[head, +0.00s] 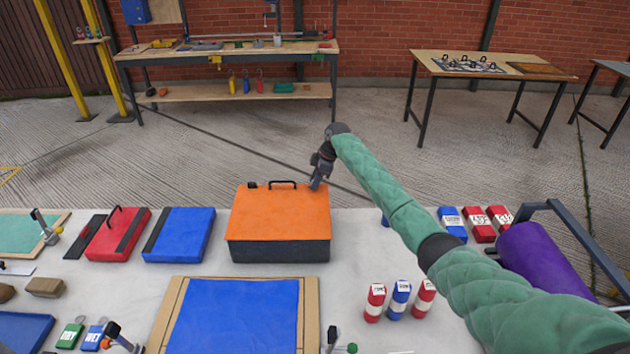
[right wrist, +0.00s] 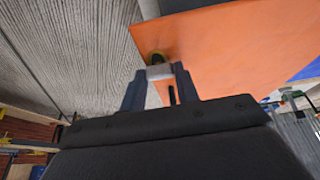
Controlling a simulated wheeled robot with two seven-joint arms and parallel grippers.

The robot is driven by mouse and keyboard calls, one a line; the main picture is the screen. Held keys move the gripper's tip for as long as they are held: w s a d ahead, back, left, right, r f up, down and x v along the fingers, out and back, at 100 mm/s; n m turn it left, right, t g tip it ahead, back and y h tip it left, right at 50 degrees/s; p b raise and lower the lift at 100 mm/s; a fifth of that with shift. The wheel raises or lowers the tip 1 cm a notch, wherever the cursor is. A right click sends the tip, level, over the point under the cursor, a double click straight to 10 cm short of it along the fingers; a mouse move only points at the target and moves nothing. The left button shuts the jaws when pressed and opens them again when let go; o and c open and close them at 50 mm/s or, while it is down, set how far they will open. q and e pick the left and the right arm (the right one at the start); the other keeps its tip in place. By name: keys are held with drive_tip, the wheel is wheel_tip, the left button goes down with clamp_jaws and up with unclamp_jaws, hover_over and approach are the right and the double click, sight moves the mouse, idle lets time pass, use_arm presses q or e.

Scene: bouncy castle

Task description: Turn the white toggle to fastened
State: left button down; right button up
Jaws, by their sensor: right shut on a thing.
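An orange case (head: 280,212) with a dark lower part stands on the pale table, its black handle at the far edge. My right gripper (head: 316,186) reaches over from the right to the case's far right corner. In the right wrist view my right gripper (right wrist: 160,80) is shut on a small whitish piece, apparently the white toggle (right wrist: 160,72), beside the orange surface (right wrist: 225,45). My left gripper is not in view.
A blue panel (head: 235,318) in a tan frame lies in front of the case. Red and blue cases (head: 180,234) lie left of it. Labelled bottles (head: 400,298) stand right, below my arm. A purple roll (head: 540,262) lies at the far right.

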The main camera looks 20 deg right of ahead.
drive_tip(key=o, duration=1)
drive_tip(key=shift+d+r, duration=0.15)
drive_tip(key=shift+r, duration=0.05)
drive_tip(key=b+v, duration=0.2)
drive_tip(key=v, duration=0.4)
drive_tip(key=shift+d+b, duration=0.1)
drive_tip(key=shift+b, duration=0.3)
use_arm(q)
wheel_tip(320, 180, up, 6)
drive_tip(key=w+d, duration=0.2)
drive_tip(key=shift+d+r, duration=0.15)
use_arm(e)
drive_tip(key=shift+d+r, duration=0.2)
drive_tip(key=shift+r, duration=0.5)
